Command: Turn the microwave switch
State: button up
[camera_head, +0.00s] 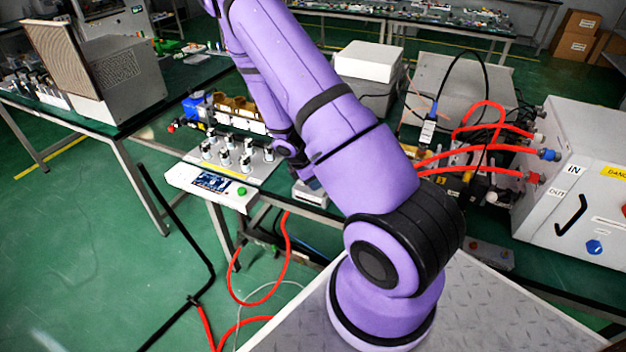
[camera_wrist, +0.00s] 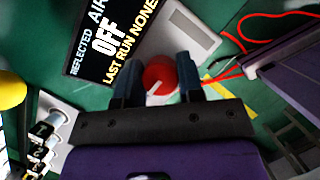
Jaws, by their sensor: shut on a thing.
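In the wrist view a round red knob (camera_wrist: 159,77) with a white pointer line sits between the two dark fingers of my gripper (camera_wrist: 160,82), which is shut on it. The knob is beside a black display (camera_wrist: 112,40) on a pale panel (camera_wrist: 190,35). The display reads "REFLECTED", "AIR", "OFF" and "LAST RUN NONE", partly cut off by the frame edge. In the head view my purple arm hides the fingers and the knob. A pale box (camera_head: 310,196) shows partly beside my arm; I cannot tell whether it carries the knob.
A panel with several silver-and-black knobs (camera_head: 226,155) lies left of my arm; such knobs also show at lower left in the wrist view (camera_wrist: 45,130). Red hoses (camera_head: 475,150) run to a white cabinet (camera_head: 580,180) at right. Green floor (camera_head: 90,250) is open at left.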

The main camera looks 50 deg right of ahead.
jog(key=shift+m, duration=0.3)
jog(key=m, duration=0.2)
jog(key=m+g+y, duration=0.1)
jog(key=m, duration=0.2)
jog(key=shift+g+y, duration=0.3)
jog(key=m+y, duration=0.1)
jog(key=m, duration=0.2)
jog(key=m+y, duration=0.1)
jog(key=m, duration=0.2)
jog(key=shift+g, duration=0.4)
jog(key=shift+m, duration=0.3)
jog(key=o, duration=0.9)
